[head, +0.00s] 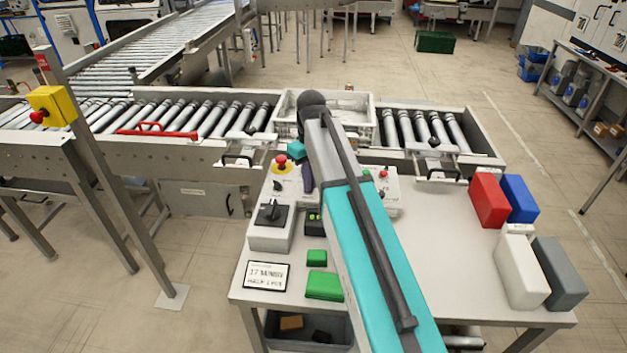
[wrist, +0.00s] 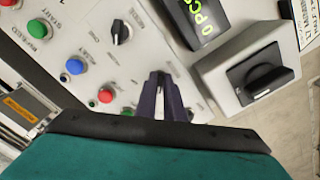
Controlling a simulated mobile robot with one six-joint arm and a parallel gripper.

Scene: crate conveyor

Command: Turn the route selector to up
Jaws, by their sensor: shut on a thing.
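The control panel (head: 393,205) is a light box on the table with coloured buttons and black knobs. My gripper (head: 307,188) is over it, with dark purple fingers pointing down; it also shows in the wrist view (wrist: 163,105). The fingers are shut on a small knob on the panel, which I take to be the route selector. They hide nearly all of it, so its pointing direction cannot be read. Another black selector knob with a white mark (wrist: 120,32) stands free in the wrist view. A black knob (head: 277,185) shows left of the gripper in the head view.
A red emergency button (head: 281,160) on yellow stands behind the left knob. A large black rotary switch (head: 271,211) and a counter display (wrist: 197,18) are close by. Red (head: 488,200), blue, white and grey blocks stand at the right. A crate (head: 354,108) sits on the roller conveyor behind.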

